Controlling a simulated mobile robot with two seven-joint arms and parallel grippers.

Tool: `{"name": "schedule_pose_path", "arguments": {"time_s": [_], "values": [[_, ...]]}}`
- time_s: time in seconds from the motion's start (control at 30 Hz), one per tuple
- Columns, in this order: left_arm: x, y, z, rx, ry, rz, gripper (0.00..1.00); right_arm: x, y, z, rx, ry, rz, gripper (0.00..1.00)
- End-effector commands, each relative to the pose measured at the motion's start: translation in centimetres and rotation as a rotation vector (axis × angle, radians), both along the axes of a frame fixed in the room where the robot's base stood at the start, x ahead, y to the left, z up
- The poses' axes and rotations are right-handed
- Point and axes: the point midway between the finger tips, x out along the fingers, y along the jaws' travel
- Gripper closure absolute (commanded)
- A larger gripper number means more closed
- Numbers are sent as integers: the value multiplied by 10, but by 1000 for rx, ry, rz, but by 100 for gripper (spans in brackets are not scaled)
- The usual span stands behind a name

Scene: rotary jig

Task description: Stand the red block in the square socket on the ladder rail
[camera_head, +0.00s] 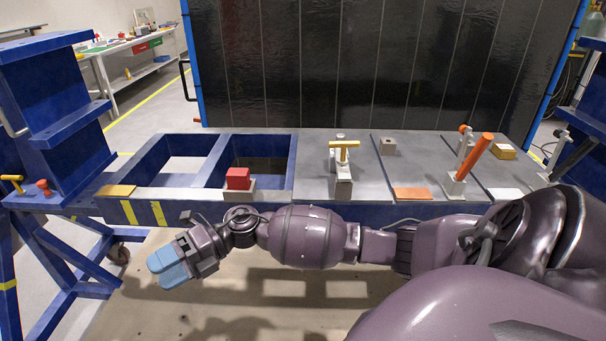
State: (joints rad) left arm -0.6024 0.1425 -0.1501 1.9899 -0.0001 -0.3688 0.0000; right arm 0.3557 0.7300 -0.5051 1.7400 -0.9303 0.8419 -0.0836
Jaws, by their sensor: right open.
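The red block (238,178) is at the grey socket (238,194) on the front rail of the blue ladder frame (190,208). It looks upright, with its lower end at the socket's top. I cannot tell how deep it sits. My right gripper (168,268) has light blue fingers and is open and empty. It is in front of the rail, down and left of the block, and apart from it. My right arm comes in from the right, passing below the rail in the picture. My left gripper is not in view.
A yellow-handled clamp (344,152) stands right of the frame's openings. A clamp with an orange handle (480,152) stands farther right. A flat orange pad (412,194) and a yellow pad (117,191) lie along the front edge. A dark panel (370,65) closes off the back.

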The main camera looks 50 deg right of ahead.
Motion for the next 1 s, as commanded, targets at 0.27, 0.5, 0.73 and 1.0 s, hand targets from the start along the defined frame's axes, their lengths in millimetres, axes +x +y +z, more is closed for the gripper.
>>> {"name": "schedule_pose_path", "arguments": {"time_s": [0.27, 0.5, 0.73, 1.0], "values": [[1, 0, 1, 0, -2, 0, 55, -20, -18, -37, 471, 402, -459, 36], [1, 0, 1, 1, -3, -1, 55, -56, -71, -103, 787, 814, -901, 36], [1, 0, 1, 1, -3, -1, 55, -132, -118, -183, 1013, 1232, -1311, 36], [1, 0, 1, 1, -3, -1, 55, -203, -137, -230, 1135, 1522, -1560, 36]]}}
